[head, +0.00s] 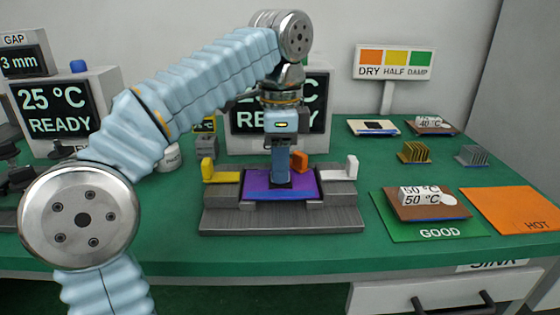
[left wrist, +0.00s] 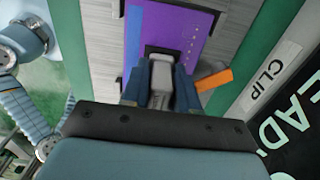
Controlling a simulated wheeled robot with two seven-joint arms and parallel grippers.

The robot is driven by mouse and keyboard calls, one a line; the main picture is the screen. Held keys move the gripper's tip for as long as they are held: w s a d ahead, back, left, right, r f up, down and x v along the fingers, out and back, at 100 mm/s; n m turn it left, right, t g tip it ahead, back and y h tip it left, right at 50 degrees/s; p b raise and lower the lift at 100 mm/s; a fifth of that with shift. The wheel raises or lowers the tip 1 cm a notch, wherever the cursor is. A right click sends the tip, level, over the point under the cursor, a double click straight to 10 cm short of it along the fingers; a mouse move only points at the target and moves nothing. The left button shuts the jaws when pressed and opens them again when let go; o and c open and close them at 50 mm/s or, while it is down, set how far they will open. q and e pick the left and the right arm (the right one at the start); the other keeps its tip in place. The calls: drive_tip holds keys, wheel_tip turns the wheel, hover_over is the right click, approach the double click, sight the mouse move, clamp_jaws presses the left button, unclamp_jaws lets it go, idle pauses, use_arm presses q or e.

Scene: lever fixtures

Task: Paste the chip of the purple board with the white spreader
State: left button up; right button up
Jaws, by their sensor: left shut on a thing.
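The purple board (head: 310,188) lies flat in a grey fixture (head: 280,222) at the middle of the table. It also shows in the left wrist view (left wrist: 190,30). My left gripper (head: 281,180) points straight down over the board's middle. In the left wrist view its blue fingers (left wrist: 161,88) are shut on a whitish-grey tool (left wrist: 161,72), apparently the white spreader. The tool's low end is at or just above the board; I cannot tell whether it touches. The chip is not seen clearly, being hidden by the gripper and tool. My right gripper is out of view.
The fixture has a yellow lever (head: 209,170) at left and a white lever (head: 351,167) at right. An orange piece (head: 299,161) stands close behind the gripper. A green GOOD mat (head: 398,228) bears a brown board; an orange HOT mat (head: 515,208) is bare.

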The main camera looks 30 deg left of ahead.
use_arm(q)
drive_tip(key=shift+f, duration=0.2)
drive_tip(key=shift+r, duration=0.1)
drive_tip(key=shift+w+d+r+p, duration=0.1)
drive_tip(key=shift+w+d+p, duration=0.15)
drive_tip(key=shift+p, duration=0.15)
drive_tip(key=shift+w+d, duration=0.1)
drive_tip(key=shift+w, duration=0.1)
drive_tip(key=shift+s+a, duration=0.5)
drive_tip(key=shift+a, duration=0.35)
drive_tip(key=shift+d, duration=0.15)
